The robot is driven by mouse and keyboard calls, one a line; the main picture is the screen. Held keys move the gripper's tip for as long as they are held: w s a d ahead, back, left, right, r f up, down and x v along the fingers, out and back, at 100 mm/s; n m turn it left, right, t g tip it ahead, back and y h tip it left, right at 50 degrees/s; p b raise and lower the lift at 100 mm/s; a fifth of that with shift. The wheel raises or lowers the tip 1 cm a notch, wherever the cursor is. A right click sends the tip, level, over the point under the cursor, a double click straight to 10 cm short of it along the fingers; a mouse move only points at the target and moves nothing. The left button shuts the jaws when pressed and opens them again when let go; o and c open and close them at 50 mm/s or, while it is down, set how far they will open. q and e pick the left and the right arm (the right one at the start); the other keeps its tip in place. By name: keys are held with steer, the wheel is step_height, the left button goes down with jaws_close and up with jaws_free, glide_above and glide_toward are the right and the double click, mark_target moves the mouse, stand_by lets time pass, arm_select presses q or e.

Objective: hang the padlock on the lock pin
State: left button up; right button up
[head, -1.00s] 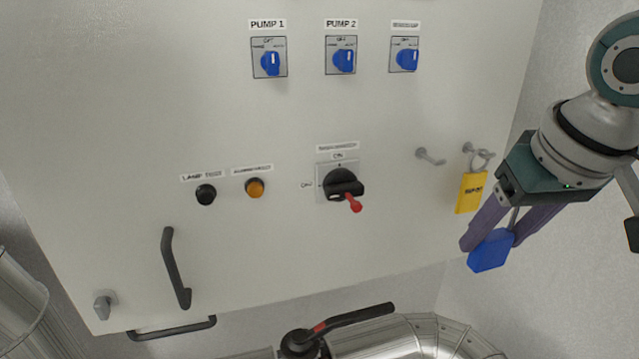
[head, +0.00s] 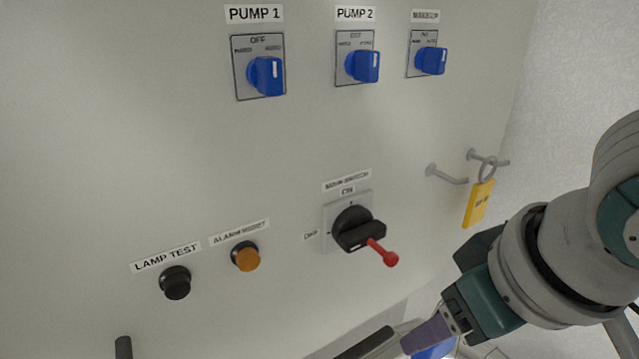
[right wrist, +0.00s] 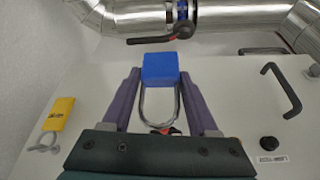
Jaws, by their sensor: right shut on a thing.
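The blue padlock (right wrist: 160,68) is between the fingers of my right gripper (right wrist: 160,84) in the right wrist view. Its metal shackle points back toward the palm. In the head view the padlock (head: 436,350) is mostly cut off at the bottom edge, beside a purple finger of the right gripper (head: 430,342). A red pin with a round tip (head: 384,254) sticks out from the black main switch (head: 352,229) on the cabinet. The padlock is below and right of this pin in the picture, apart from it. My left gripper is out of view.
Two grey pegs stick out at the right; the left one (head: 446,175) is bare and the other holds a yellow tag (head: 479,203) by a ring. Lamp test (head: 175,282) and orange (head: 246,256) buttons sit left.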

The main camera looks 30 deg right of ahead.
steer(key=shift+w, duration=0.5)
steer(key=w+f, duration=0.1)
steer(key=w, duration=0.7)
steer(key=shift+a+f, duration=0.15)
steer(key=shift+a, duration=0.15)
steer(key=shift+w, duration=0.1)
stand_by(0.6)
steer(key=o, duration=1.5)
